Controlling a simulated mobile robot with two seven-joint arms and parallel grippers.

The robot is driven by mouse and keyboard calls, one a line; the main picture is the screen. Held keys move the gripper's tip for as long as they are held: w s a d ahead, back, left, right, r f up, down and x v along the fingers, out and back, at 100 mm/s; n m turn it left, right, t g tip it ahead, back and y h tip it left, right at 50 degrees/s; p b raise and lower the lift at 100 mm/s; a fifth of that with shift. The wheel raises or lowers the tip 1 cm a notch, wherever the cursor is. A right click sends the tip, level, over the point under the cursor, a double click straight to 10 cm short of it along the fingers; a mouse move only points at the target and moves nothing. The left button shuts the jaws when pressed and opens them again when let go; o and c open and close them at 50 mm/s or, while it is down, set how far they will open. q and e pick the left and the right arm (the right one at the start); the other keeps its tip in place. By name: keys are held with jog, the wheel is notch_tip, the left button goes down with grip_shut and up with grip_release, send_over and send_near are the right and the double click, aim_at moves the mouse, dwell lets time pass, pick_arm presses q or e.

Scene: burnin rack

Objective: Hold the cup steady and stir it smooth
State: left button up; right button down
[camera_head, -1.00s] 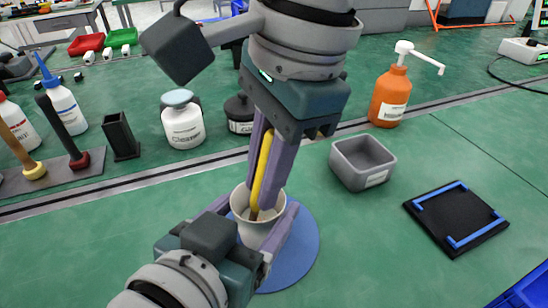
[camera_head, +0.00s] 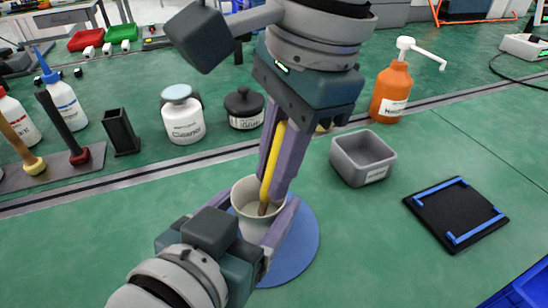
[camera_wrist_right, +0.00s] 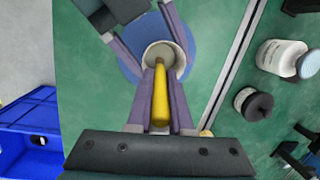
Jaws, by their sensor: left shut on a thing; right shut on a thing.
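A pale cup (camera_head: 246,192) stands upright on a round blue mat (camera_head: 302,250) in the head view. My left gripper (camera_head: 258,220) is shut on the cup, one finger on each side. My right gripper (camera_head: 279,165) is above the cup, shut on a yellow-handled stirrer (camera_head: 273,160). The stirrer's brown lower end reaches inside the cup, slightly tilted. In the right wrist view the stirrer (camera_wrist_right: 161,100) lies between the fingers and its tip is within the cup's rim (camera_wrist_right: 178,50). The cup's contents are hard to make out.
A grey bin (camera_head: 362,160) and a black pad with blue corners (camera_head: 455,213) lie to the right. An orange pump bottle (camera_head: 391,93), a white jar (camera_head: 183,118) and a dark lidded jar (camera_head: 244,110) stand behind. A black square holder (camera_head: 120,133) is at left.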

jog(key=shift+r, duration=0.1)
jog(key=shift+s+d+r, duration=0.1)
jog(key=shift+d+r, duration=0.15)
jog(key=shift+r, duration=0.95)
jog(key=shift+d+r, duration=0.2)
jog(key=shift+r, duration=0.95)
jog(key=shift+s+d+r, duration=0.1)
jog(key=shift+d+r, duration=0.15)
jog(key=shift+r, duration=0.95)
jog(key=shift+r, duration=2.5)
pick_arm(q)
jog(key=o, duration=1.3)
jog(key=shift+s, duration=0.1)
